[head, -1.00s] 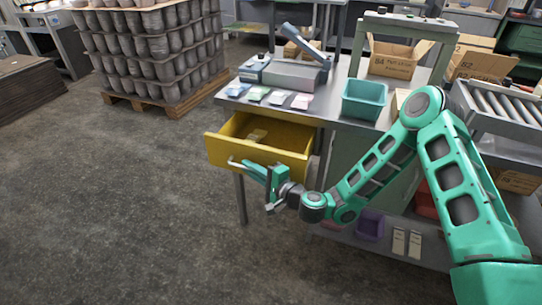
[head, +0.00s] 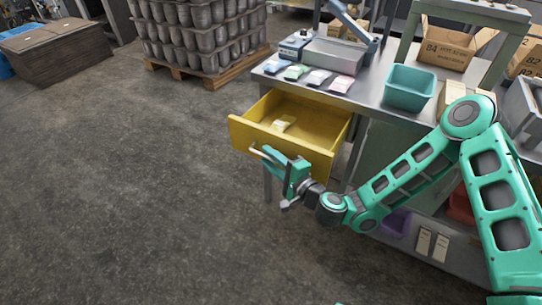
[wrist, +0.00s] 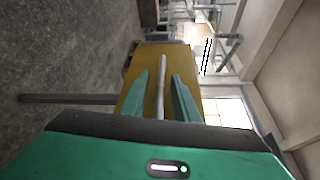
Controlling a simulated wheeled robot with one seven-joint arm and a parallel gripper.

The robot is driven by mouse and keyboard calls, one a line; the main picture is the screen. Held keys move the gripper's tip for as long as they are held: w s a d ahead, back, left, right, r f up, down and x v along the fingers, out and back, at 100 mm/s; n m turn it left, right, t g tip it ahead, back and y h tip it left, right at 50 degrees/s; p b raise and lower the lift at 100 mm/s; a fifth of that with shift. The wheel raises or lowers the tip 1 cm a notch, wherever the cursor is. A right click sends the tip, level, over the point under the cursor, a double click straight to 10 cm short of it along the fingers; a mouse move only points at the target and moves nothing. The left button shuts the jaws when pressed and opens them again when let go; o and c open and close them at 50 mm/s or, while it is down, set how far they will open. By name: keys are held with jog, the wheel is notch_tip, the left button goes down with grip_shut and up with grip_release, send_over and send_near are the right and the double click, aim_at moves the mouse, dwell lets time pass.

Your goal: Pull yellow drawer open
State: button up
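The yellow drawer (head: 240,133) stands pulled out from under the worktable, its inside and a small packet (head: 283,124) showing. Its pale bar handle (head: 256,151) sits on the front panel, partly hidden by my gripper (head: 273,160). In the wrist view, the grey handle bar (wrist: 162,75) runs between the two green fingers of my gripper (wrist: 160,92), in front of the yellow drawer front (wrist: 152,60). The fingers stand apart, with visible gaps on both sides of the bar.
The metal worktable (head: 372,102) carries several small packets, a grey device and a teal bin (head: 409,87). A pallet (head: 212,77) of stacked grey parts stands behind. The floor (head: 120,190) to the left is clear.

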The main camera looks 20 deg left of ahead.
jog(key=shift+d, duration=0.1)
jog(key=f+v, duration=0.1)
jog(key=v, duration=0.9)
jog(key=shift+d+r, duration=0.25)
jog(key=shift+r, duration=0.25)
